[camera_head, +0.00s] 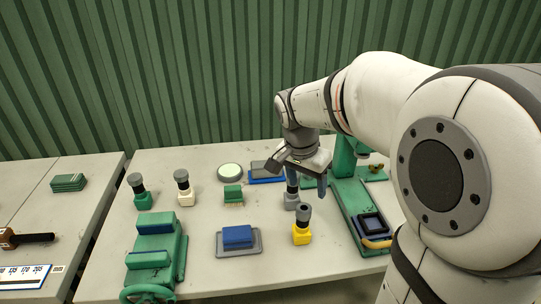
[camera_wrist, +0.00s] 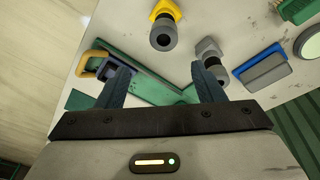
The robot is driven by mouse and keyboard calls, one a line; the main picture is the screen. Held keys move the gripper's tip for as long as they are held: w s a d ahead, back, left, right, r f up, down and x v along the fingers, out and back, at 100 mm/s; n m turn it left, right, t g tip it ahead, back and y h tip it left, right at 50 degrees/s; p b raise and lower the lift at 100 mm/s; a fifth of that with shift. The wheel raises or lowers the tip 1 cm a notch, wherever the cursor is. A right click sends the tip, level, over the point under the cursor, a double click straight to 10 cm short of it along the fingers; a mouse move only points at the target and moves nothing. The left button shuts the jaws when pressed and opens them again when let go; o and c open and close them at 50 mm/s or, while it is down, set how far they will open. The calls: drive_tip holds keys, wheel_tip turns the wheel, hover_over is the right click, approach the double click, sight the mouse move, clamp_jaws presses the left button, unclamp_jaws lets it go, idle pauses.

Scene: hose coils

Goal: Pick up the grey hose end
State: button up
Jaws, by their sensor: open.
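The grey hose end (camera_head: 291,200) stands on the table beneath my gripper (camera_head: 300,176), its top partly hidden by the gripper in the head view. In the wrist view the grey hose end (camera_wrist: 208,50) has a dark ribbed collar and lies just beyond the right finger, not between the fingers. My gripper (camera_wrist: 160,72) is open and empty, pointing down above the table. The gap between its fingers shows part of the green machine's base and bare table.
A yellow hose end (camera_head: 302,232) stands in front. White (camera_head: 184,191) and green (camera_head: 141,195) ones stand left. The green machine (camera_head: 350,208) is close on the right. A blue block (camera_head: 237,236) on a grey plate and a grey block (camera_head: 265,167) on a blue base are nearby.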

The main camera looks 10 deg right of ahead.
sight(292, 193)
drive_tip(key=w+a+f+m+g+h, duration=0.1)
drive_tip(key=w+f+m, duration=0.1)
drive_tip(key=w+m, duration=0.35)
drive_tip(key=w+a+f+m+h, duration=0.1)
drive_tip(key=w+f+m, duration=0.2)
drive_tip(key=w, duration=0.5)
drive_tip(key=x, duration=0.2)
drive_tip(key=p+x, duration=0.1)
drive_tip(key=x, duration=0.4)
drive_tip(key=shift+s+a+f+p, duration=0.15)
drive_tip(key=shift+a+f+p, duration=0.05)
drive_tip(key=shift+f+p, duration=0.2)
drive_tip(key=shift+r, duration=0.1)
clamp_jaws()
